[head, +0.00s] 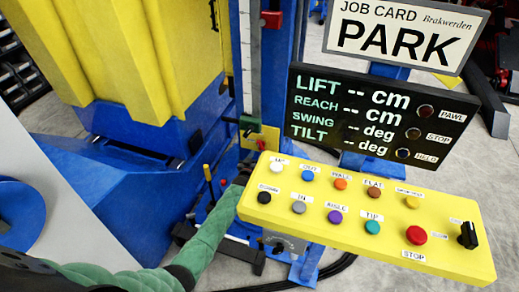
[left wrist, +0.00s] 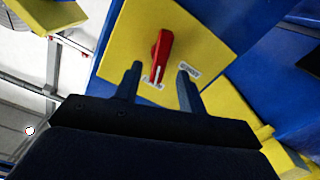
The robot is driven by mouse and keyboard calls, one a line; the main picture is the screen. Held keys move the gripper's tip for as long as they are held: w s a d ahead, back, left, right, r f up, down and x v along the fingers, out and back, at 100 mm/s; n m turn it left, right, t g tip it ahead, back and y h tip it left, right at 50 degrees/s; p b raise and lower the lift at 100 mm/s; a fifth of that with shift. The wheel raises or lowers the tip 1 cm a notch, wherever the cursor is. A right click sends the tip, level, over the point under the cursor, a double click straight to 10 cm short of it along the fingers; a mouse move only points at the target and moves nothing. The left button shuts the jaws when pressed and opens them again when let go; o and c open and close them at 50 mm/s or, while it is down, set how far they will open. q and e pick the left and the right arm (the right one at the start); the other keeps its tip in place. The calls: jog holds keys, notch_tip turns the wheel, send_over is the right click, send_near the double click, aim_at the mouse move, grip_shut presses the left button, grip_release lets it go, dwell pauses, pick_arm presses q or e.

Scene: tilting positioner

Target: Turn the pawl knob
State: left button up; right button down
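The red pawl knob (left wrist: 162,50) is a bar-shaped handle on a yellow plate (left wrist: 200,42) in the left wrist view. Its lower end points at one small label (left wrist: 152,86); a second label (left wrist: 190,72) is to its right. My left gripper (left wrist: 160,68) is open, with one finger on each side of the knob's lower end and gaps showing on both sides. Contact depth is unclear. In the head view the yellow plate (head: 269,134) is small, on the blue post behind the control panel, and my left gripper's hand is partly hidden there. My right gripper is out of view.
The yellow button panel (head: 345,235) stands in front of the post, close to my left arm. The dark display (head: 375,115) shows dashes under a job card reading PARK (head: 405,35). A large yellow and blue machine body (head: 130,50) is at left.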

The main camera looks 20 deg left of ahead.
aim_at(260, 148)
pick_arm(q)
jog(key=shift+w+p, duration=0.35)
jog(key=shift+w, duration=1.85)
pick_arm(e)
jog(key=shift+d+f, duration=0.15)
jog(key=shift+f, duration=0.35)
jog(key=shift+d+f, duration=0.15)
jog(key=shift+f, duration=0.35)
pick_arm(q)
grip_shut()
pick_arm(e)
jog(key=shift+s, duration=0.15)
